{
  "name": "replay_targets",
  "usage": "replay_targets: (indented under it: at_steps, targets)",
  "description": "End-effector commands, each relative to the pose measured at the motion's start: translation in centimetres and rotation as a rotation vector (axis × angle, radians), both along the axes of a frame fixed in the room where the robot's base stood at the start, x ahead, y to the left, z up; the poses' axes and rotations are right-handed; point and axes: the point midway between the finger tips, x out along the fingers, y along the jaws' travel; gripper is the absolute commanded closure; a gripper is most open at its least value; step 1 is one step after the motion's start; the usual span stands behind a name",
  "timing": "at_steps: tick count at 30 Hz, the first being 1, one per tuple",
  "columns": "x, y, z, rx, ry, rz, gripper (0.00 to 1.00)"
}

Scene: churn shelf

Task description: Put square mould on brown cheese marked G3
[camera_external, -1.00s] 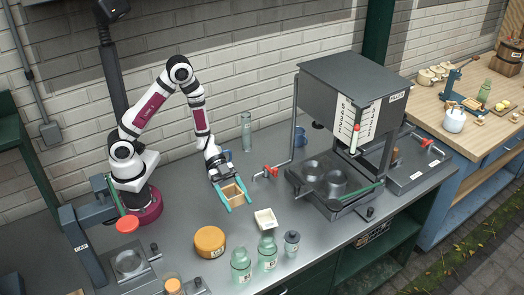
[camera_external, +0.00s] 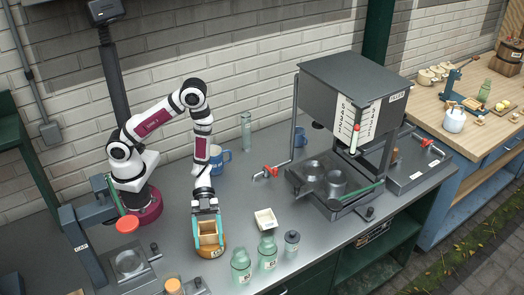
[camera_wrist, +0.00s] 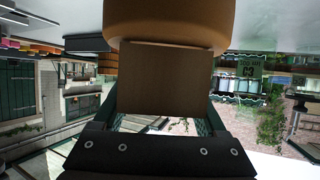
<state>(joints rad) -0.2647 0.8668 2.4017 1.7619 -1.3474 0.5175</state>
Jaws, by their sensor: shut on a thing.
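My gripper (camera_external: 208,238) is shut on the square mould (camera_external: 207,228), a light-brown open box, with a teal finger on each side. The round brown cheese (camera_external: 210,253) is on the counter right under the mould, mostly hidden by it; a small label shows on its front, too small to read. In the wrist view the mould (camera_wrist: 160,80) is a flat brown face between the fingers, and the rounded cheese (camera_wrist: 165,28) fills the top middle, against the mould's edge. I cannot tell whether they touch.
A white square tub (camera_external: 265,219) is right of the cheese. Two green glass bottles (camera_external: 267,252) and a grey bottle (camera_external: 292,243) stand at the front. A blue mug (camera_external: 217,160) is behind the arm. A dark press (camera_external: 350,110) stands further right. A stand (camera_external: 85,245) is at left.

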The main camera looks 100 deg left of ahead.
Motion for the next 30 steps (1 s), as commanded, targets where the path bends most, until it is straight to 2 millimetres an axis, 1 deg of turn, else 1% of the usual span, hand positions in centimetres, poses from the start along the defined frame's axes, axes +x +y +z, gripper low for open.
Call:
replay_targets:
  at_steps: [8,9,11,12,13,19,22,26,30]
  targets:
    - [0.0,0.0,-0.2,0.0,0.0,0.001,0.8]
    - [0.0,0.0,-0.3,0.0,0.0,0.001,0.22]
    - [0.0,0.0,-0.2,0.0,0.0,0.001,0.11]
    - [0.0,0.0,-0.2,0.0,0.0,0.001,0.04]
    - [0.0,0.0,-0.2,0.0,0.0,0.001,0.0]
    - [0.0,0.0,-0.2,0.0,0.0,0.001,0.0]
    - [0.0,0.3,0.3,0.001,-0.002,0.001,0.0]
    - [-0.8,2.5,1.3,0.0,-0.004,0.007,0.0]
    - [-2.1,5.4,2.8,0.002,-0.003,0.008,0.0]
